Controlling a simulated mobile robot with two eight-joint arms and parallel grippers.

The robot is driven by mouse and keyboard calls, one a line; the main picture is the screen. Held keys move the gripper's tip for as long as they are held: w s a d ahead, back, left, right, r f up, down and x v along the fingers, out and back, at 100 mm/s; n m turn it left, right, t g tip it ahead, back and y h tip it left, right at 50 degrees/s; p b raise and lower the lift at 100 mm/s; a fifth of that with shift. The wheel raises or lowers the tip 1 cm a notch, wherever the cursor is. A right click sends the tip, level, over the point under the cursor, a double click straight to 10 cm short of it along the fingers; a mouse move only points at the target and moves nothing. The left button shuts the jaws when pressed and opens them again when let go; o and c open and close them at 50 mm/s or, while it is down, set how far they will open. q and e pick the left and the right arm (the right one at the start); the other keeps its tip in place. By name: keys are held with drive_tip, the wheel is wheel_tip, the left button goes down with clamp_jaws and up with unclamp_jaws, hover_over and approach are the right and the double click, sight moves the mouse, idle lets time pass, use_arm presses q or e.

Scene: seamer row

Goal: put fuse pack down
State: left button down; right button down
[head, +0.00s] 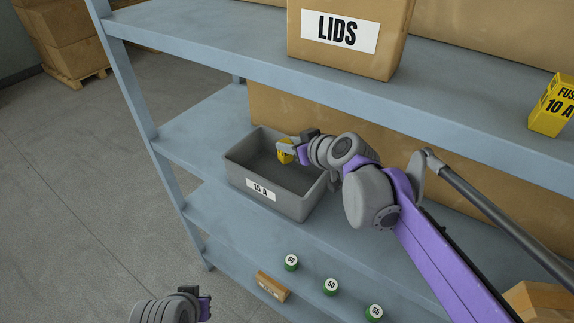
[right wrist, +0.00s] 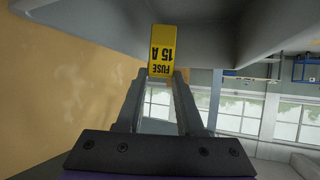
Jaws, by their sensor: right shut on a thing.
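I cannot tell whether the pack touches the bin. Part of my left arm's end (head: 172,308) shows at the bottom left, its fingers unclear.
A LIDS carton (head: 350,60) and another yellow fuse pack marked 10 A (head: 552,105) stand on the upper shelf (head: 210,45). Several green round items (head: 331,286) and a small brown block (head: 272,286) sit lower. A large carton (head: 385,150) stands behind the bin.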

sight(289, 161)
drive_tip(key=shift+f, duration=2.95)
drive_tip(key=shift+w+f+b, duration=0.1)
drive_tip(key=shift+f+b, duration=0.05)
drive_tip(key=shift+b, duration=0.15)
drive_tip(key=c, duration=0.5)
unclamp_jaws()
drive_tip(key=shift+c, duration=0.2)
drive_tip(key=shift+s+d+r, duration=0.1)
drive_tip(key=shift+s+r, duration=0.1)
drive_tip(key=shift+r, duration=0.05)
drive_tip(key=p+v, duration=0.1)
drive_tip(key=v, duration=1)
drive_tip(key=shift+s+d, duration=0.2)
drive_tip(key=shift+s, duration=0.05)
